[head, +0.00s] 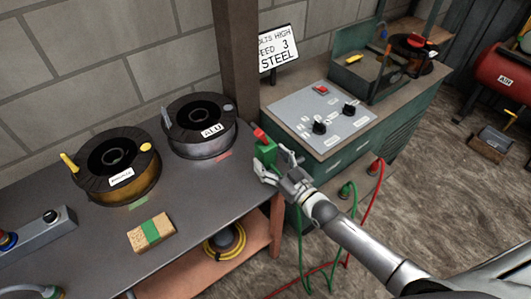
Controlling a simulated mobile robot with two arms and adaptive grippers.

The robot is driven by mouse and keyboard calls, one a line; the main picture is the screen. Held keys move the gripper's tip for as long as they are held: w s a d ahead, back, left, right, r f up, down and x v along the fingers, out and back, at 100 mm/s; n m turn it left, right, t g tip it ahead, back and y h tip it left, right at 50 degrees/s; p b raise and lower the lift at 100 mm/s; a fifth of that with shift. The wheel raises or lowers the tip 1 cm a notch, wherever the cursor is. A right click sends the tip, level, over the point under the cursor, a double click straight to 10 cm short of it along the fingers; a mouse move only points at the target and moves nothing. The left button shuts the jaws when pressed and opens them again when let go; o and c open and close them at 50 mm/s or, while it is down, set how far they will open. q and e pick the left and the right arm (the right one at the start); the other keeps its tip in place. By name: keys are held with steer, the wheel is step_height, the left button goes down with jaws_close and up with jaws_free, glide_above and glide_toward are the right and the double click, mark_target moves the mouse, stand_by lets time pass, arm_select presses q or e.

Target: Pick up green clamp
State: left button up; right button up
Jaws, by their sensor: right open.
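The green clamp (266,150), with a red tip at its upper left, is at the right end of the dark workbench, near the wooden post. My right gripper (274,161) comes in from the lower right. Its fingers are apart at the near side of the clamp, one to its lower left and one to its right. They partly cover the clamp's lower part, and I cannot tell whether they touch it. My left gripper is not in view.
Two spools, one brown (116,166) and one black marked ALU (199,126), stand on the workbench (195,220) with a tan block (150,233). A control panel (320,118) with knobs is behind my right gripper. Red and green cables (358,222) hang beside my right arm.

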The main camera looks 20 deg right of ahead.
steer(key=shift+x, duration=1.5)
steer(key=shift+c, duration=0.2)
steer(key=c, duration=1.4)
steer(key=shift+r, duration=0.1)
steer(key=shift+c, duration=0.2)
